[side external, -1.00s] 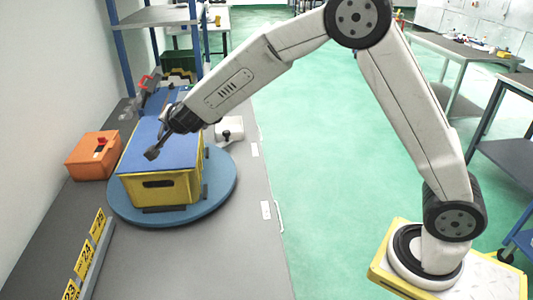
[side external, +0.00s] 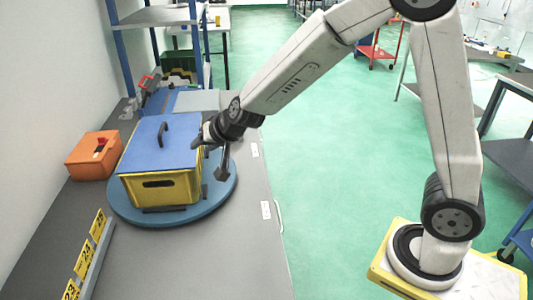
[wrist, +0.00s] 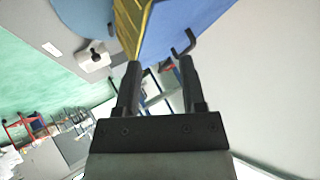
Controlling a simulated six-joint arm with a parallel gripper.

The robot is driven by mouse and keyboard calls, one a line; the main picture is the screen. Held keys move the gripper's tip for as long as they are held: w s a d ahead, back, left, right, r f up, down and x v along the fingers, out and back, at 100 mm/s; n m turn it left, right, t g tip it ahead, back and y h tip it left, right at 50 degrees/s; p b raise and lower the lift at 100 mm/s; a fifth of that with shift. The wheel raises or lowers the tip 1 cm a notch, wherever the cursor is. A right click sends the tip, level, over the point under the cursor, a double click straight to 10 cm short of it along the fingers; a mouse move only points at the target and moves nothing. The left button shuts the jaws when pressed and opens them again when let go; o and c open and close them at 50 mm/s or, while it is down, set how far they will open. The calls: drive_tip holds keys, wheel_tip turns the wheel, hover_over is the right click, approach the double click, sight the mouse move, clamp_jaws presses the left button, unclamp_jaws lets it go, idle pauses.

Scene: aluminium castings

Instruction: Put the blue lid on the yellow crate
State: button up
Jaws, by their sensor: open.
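The yellow crate (side external: 165,188) stands on a round blue disc. The blue lid (side external: 150,150) lies over the top of the crate and looks flat and lined up with its rim. Its dark handle (side external: 164,132) stands up from it. My gripper (side external: 209,158) is open and empty, at the right side of the crate near the lid's edge. In the wrist view, the open fingers (wrist: 160,70) point toward the lid (wrist: 192,22), its handle (wrist: 185,44) and the crate's yellow side (wrist: 133,25). Whether a finger touches the lid or crate I cannot tell.
The round blue disc (side external: 222,190) rests on the grey bench (side external: 225,255). An orange box (side external: 93,157) stands left of the crate. Yellow number plates (side external: 84,260) are at the front left. Blue shelving posts (side external: 119,50) rise behind. The front of the bench is clear.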

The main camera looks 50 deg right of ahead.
drive_tip(key=s+d+f+n+g, duration=0.1)
drive_tip(key=s+f+n+g, duration=0.1)
drive_tip(key=s, duration=0.5)
drive_tip(key=s+d+f+n+g, duration=0.2)
drive_tip(key=s, duration=0.5)
drive_tip(key=s+d+f+n+g, duration=0.2)
drive_tip(key=s, duration=0.6)
drive_tip(key=shift+d+f+g, duration=0.25)
drive_tip(key=shift+f+g, duration=0.1)
drive_tip(key=shift+g, duration=0.05)
drive_tip(key=shift+s, duration=0.1)
